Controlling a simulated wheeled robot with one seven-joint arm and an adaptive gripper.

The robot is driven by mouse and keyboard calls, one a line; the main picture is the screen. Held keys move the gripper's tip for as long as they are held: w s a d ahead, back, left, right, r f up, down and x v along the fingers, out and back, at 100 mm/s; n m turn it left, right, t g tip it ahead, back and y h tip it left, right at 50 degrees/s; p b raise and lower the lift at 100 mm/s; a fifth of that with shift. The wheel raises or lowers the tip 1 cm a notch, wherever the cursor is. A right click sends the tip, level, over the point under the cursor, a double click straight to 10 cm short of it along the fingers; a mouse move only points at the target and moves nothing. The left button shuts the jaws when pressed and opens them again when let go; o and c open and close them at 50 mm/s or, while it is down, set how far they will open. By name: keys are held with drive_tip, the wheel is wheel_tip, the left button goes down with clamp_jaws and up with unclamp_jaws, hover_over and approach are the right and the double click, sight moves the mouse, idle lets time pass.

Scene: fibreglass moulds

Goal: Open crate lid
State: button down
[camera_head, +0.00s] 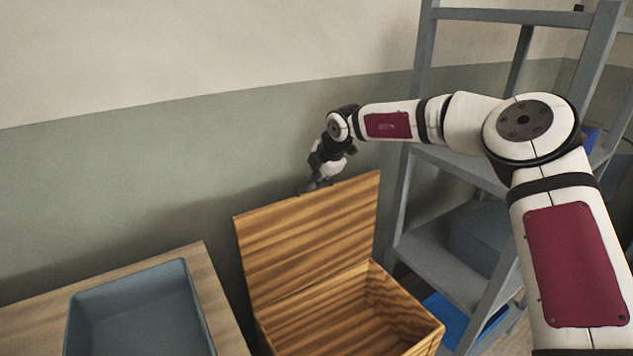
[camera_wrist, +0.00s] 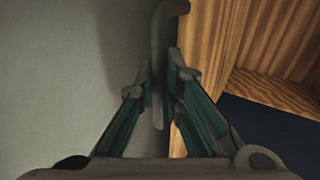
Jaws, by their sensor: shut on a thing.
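The wooden crate (camera_head: 418,318) stands below my arm, and its inside shows empty where I can see it. Its striped wooden lid (camera_head: 310,232) is raised and stands roughly upright at the back, near the wall. My gripper (camera_head: 310,187) is at the lid's top edge. In the wrist view my gripper (camera_wrist: 163,75) is shut on a dark grey curved handle (camera_wrist: 158,100), which runs beside the lid's wood (camera_wrist: 200,35). The handle is mostly hidden by my gripper in the head view.
A blue-grey tray (camera_head: 190,305) sits on a wooden table (camera_head: 215,290) left of the crate. A grey metal shelf (camera_head: 405,190) with bins stands close on the right. The green and cream wall (camera_head: 150,160) is just behind the lid.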

drive_tip(key=c, duration=1.7)
unclamp_jaws()
drive_tip(key=v, duration=1.2)
